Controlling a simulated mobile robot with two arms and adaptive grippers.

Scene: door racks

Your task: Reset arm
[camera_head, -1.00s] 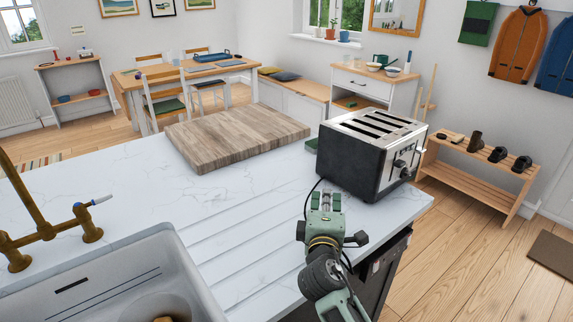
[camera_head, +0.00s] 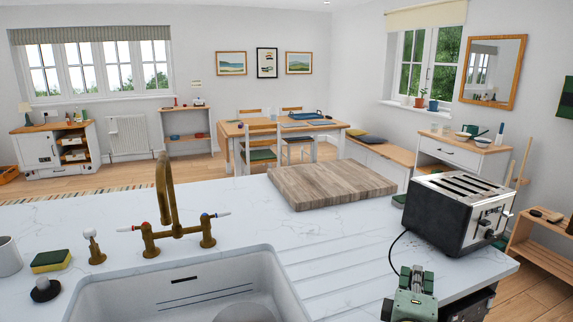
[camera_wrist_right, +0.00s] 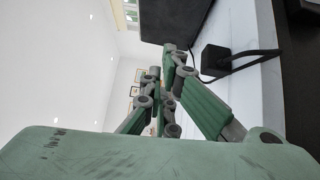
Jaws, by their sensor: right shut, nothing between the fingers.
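My right gripper (camera_head: 416,280) is at the bottom of the head view, over the front right part of the white worktop, in front of the toaster. In the right wrist view its green fingers (camera_wrist_right: 168,85) come together and are shut with nothing between them. The black and silver toaster (camera_head: 458,212) stands on the worktop just beyond the gripper, apart from it. Its dark side also shows at the top of the right wrist view (camera_wrist_right: 175,18). My left gripper is not in view.
A wooden chopping board (camera_head: 330,184) lies left of the toaster. The sink (camera_head: 200,295) with a brass tap (camera_head: 165,205) is at the front left, with a sponge (camera_head: 51,261) and a mug (camera_head: 9,257) beside it. A black cable (camera_head: 393,250) runs from the toaster. The grooved worktop between is clear.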

